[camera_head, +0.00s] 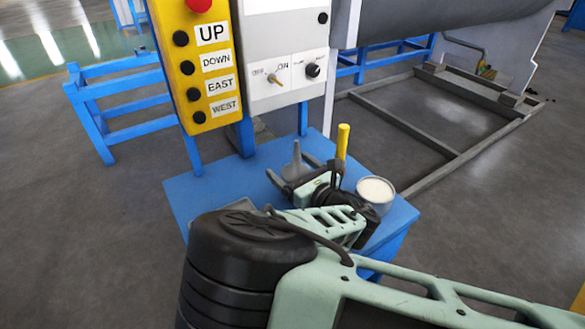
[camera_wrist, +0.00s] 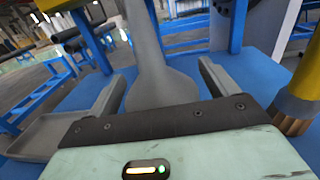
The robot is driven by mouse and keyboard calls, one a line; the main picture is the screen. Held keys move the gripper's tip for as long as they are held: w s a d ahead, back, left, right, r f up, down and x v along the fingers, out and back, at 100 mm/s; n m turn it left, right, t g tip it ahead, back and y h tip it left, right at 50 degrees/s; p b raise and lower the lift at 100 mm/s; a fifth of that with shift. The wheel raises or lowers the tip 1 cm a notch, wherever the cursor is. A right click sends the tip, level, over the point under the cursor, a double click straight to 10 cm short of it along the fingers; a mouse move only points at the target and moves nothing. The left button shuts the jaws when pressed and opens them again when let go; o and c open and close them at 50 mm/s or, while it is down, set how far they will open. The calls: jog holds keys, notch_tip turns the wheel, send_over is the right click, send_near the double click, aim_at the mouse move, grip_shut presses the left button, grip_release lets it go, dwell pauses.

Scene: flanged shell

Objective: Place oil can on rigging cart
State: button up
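The grey oil can (camera_head: 296,165), with a wide base and a tall narrow spout, stands upright on a blue top (camera_head: 200,187). I cannot tell whether this blue-topped stand is the rigging cart. My gripper (camera_head: 297,177) is low over the blue top, with its fingers apart on either side of the can. In the wrist view the oil can (camera_wrist: 160,85) is between the two fingers of my gripper (camera_wrist: 160,82). Narrow gaps seem to show beside it, and contact is not clear. The can's lowest part is hidden behind the gripper body.
A yellow-handled brush (camera_wrist: 298,95) stands close right of my gripper. A round tin with a white top (camera_head: 375,190) is at the right. A grey tray (camera_wrist: 40,137) lies left. A yellow button pendant (camera_head: 190,70) and grey control box (camera_head: 285,60) rise behind.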

jog(key=shift+r, duration=0.25)
jog(key=b+v, duration=0.1)
jog(key=v, duration=0.4)
jog(key=b+v, duration=0.1)
jog(key=v, duration=0.4)
jog(key=shift+s+d+f, duration=0.2)
jog(key=shift+d, duration=0.05)
jog(key=shift+s+d+r, duration=0.1)
jog(key=shift+s+d, duration=0.3)
jog(key=shift+s, duration=0.15)
